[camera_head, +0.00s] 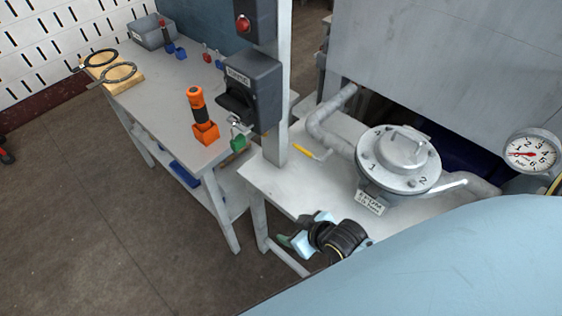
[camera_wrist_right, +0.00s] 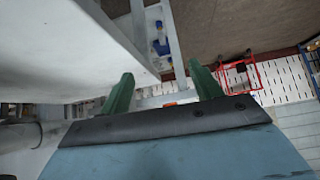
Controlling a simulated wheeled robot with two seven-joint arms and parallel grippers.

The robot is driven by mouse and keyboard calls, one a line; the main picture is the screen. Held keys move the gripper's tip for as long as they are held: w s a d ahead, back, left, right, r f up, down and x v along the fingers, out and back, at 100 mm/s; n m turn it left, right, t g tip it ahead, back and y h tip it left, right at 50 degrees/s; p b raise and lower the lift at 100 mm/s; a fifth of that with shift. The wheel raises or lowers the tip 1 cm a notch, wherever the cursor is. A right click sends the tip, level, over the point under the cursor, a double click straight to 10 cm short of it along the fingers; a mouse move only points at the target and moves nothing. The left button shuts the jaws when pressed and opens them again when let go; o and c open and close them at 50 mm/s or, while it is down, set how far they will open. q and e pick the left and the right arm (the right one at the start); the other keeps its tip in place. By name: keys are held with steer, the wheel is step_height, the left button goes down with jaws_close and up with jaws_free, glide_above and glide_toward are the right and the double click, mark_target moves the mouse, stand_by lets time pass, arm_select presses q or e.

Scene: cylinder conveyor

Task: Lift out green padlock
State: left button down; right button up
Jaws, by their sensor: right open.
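The green padlock (camera_head: 238,144) hangs from a metal hasp (camera_head: 238,124) at the lower side of the dark grey switch box (camera_head: 252,90) on the post. My right gripper (camera_head: 286,241) is low at the near edge of the white table, below and to the right of the padlock, and apart from it. Its two green fingers (camera_wrist_right: 163,85) are spread with nothing between them in the right wrist view. I cannot make out the padlock in that view. My left gripper is not in view.
An orange-and-black tool (camera_head: 197,106) stands in an orange holder on the left bench (camera_head: 165,100). The round grey valve cover (camera_head: 398,165), pipes and a gauge (camera_head: 531,153) fill the right side. A yellow-handled lever (camera_head: 305,151) is near the post (camera_head: 280,145).

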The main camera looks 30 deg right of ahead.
steer(key=w+r+t+y, duration=0.2)
steer(key=w+r+t, duration=0.1)
steer(key=w+r, duration=0.25)
steer(key=t+y+p, duration=0.2)
steer(key=t, duration=0.3)
glide_toward(239, 139)
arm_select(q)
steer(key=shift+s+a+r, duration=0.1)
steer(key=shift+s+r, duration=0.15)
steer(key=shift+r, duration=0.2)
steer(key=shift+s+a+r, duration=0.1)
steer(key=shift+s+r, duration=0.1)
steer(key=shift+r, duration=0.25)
arm_select(e)
steer(key=shift+n, duration=0.4)
steer(key=x, duration=0.9)
